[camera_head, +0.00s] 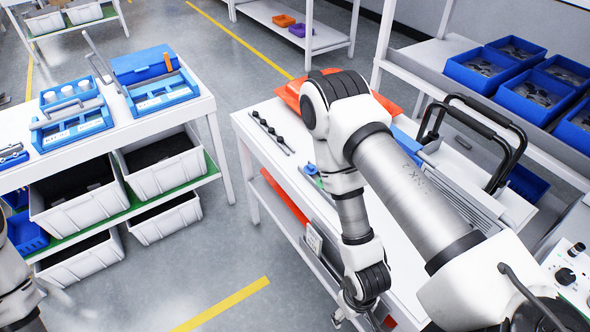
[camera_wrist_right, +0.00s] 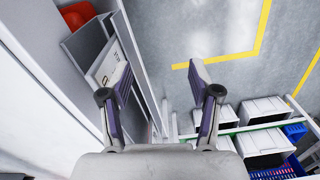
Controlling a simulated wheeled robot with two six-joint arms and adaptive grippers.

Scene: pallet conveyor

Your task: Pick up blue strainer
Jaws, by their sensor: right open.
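A small blue object (camera_head: 310,168) lies on the white table (camera_head: 262,120), beside my right arm and partly covered by it. It may be the blue strainer, but it is too small to tell. My right gripper (camera_head: 347,316) hangs low, at the front side of the table, below its top. In the right wrist view its two fingers (camera_wrist_right: 160,78) are spread and empty, with floor and the table's side behind them. The blue object does not show there. Part of my left arm shows at the lower left edge; its gripper is out of view.
A black-handled case (camera_head: 478,185) stands at right. Blue bins (camera_head: 484,70) fill the back-right shelf. A left bench holds blue trays (camera_head: 160,92) above white bins (camera_head: 78,203). Floor between is clear.

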